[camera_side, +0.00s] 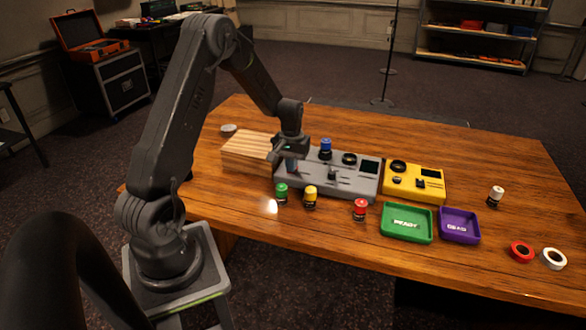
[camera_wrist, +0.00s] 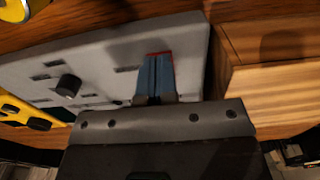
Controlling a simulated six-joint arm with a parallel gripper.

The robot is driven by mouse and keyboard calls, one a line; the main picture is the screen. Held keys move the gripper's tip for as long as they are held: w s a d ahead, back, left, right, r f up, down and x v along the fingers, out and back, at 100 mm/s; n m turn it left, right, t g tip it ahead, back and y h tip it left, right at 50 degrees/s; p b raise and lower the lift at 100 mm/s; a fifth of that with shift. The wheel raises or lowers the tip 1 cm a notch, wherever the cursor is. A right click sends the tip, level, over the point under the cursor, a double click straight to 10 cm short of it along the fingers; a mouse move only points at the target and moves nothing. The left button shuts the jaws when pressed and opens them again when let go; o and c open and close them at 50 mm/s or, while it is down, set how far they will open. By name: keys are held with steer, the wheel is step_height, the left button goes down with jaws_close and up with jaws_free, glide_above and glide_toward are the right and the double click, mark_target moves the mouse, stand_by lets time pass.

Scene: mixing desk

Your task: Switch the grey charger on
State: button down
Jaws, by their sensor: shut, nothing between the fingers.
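The grey charger (camera_side: 345,185) is a flat grey box on the wooden desk, with a black knob, a dark display and slots on its top. It also shows in the wrist view (camera_wrist: 105,45), with a black knob (camera_wrist: 68,85) standing up. My gripper (camera_side: 291,167) is shut and empty, pointing down over the left end of the charger. In the wrist view its blue fingers (camera_wrist: 156,75) lie together over the grey top. A thin red edge (camera_wrist: 158,53) shows at the fingertips; I cannot tell whether it belongs to a switch. Whether the fingertips touch the charger is unclear.
A wooden block (camera_side: 247,148) stands close left of the charger, a yellow device (camera_side: 428,190) close right. A blue-capped jar (camera_side: 325,147) is at the charger's back edge. Green (camera_side: 281,193), yellow (camera_side: 310,196) and red (camera_side: 360,209) jars stand in front, with a green tray (camera_side: 408,238) and purple tray (camera_side: 459,240).

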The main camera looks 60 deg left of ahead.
steer(key=shift+f, duration=0.2)
steer(key=shift+r, duration=3.55)
